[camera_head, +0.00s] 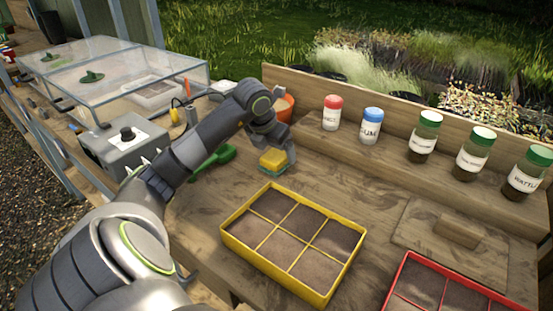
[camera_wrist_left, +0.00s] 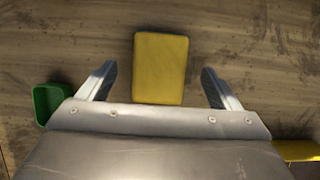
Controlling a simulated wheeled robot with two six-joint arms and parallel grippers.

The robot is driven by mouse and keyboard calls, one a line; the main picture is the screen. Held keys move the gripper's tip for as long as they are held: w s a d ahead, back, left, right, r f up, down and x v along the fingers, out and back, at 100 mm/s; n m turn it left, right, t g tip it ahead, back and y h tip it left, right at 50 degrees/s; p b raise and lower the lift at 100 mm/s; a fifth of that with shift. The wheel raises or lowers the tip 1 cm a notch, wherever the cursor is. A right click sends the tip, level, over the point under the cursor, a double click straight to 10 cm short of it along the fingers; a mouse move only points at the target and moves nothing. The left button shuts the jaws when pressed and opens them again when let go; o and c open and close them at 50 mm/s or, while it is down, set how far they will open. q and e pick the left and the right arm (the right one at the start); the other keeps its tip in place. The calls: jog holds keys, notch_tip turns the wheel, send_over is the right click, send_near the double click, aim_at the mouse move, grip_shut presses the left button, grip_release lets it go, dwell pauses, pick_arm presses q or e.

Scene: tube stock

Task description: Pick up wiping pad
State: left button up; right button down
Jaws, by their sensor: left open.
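The wiping pad (camera_head: 273,158) is a small yellow block with a green underside, lying on the wooden bench behind the yellow seed tray. In the left wrist view the pad (camera_wrist_left: 161,68) shows its yellow top between the two fingers. My left gripper (camera_head: 279,160) is right over the pad, its fingers on either side. In the left wrist view the left gripper (camera_wrist_left: 160,84) is open, with a gap between each finger and the pad. My right gripper is not in view.
A yellow divided tray (camera_head: 230,236) stands in front of the pad and a green scoop (camera_head: 214,160) lies to its left. An orange pot (camera_head: 285,106) is behind. Labelled jars (camera_head: 423,137) stand on the back shelf. A red tray (camera_head: 397,273) is at lower right.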

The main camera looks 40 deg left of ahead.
aim_at(276, 154)
pick_arm(q)
jog(key=shift+x, duration=1.55)
jog(key=shift+s, duration=0.1)
jog(key=c, duration=1.1)
jog(key=shift+o, duration=0.2)
jog(key=shift+r, duration=0.15)
notch_tip(276, 154, up, 10)
jog(key=shift+f+b, duration=0.1)
jog(key=shift+b, duration=0.2)
